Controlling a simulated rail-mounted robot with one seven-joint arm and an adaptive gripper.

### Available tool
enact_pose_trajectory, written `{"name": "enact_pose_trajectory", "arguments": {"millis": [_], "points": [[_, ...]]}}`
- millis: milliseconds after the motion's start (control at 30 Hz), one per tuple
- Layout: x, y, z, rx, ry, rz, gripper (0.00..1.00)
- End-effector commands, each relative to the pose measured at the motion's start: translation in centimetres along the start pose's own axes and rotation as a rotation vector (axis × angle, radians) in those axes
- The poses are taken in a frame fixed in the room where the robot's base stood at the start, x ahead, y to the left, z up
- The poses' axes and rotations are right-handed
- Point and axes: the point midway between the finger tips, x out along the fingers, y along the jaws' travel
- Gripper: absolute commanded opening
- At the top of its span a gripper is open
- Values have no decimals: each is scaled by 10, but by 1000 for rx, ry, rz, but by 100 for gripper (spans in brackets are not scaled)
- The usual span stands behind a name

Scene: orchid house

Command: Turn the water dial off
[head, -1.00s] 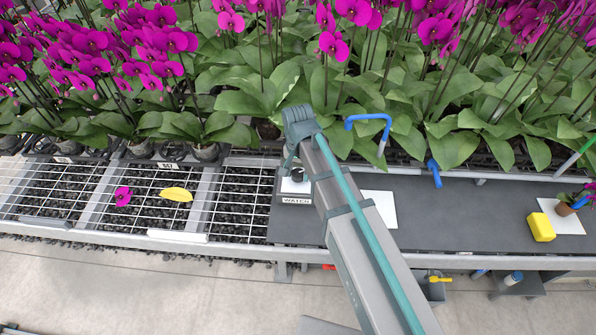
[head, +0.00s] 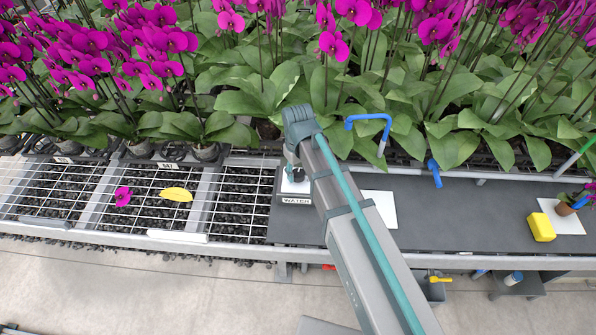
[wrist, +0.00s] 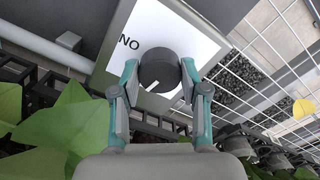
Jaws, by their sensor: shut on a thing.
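The water dial (wrist: 158,70) is a dark round knob with a white pointer line, on a white plate (wrist: 152,25) in the wrist view. The letters "NO" show on the plate to the left of the knob. My gripper (wrist: 158,80) is shut on the knob, with one finger on each side of it. In the head view the dial box (head: 297,186) with its WATER label (head: 297,201) sits at the left end of the dark bench top. My arm reaches down to it and hides most of the knob there.
Orchids with broad leaves (head: 260,95) stand close behind the dial. A wire-mesh bench (head: 240,195) lies left, with a yellow leaf (head: 176,195) and a fallen flower (head: 123,197). A blue pipe (head: 370,122), a yellow block (head: 541,227) and a white sheet (head: 379,208) are to the right.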

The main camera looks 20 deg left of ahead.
Motion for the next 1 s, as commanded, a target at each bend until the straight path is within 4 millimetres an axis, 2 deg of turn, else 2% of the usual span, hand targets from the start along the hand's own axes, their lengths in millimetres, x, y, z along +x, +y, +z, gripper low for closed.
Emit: {"name": "enact_pose_trajectory", "arguments": {"millis": [333,900,933,1000], "points": [[-1,0,0,-164,1,0,9],[-1,0,0,-198,1,1,10],[-1,0,0,-197,1,1,48],[0,0,0,-197,1,1,59]]}}
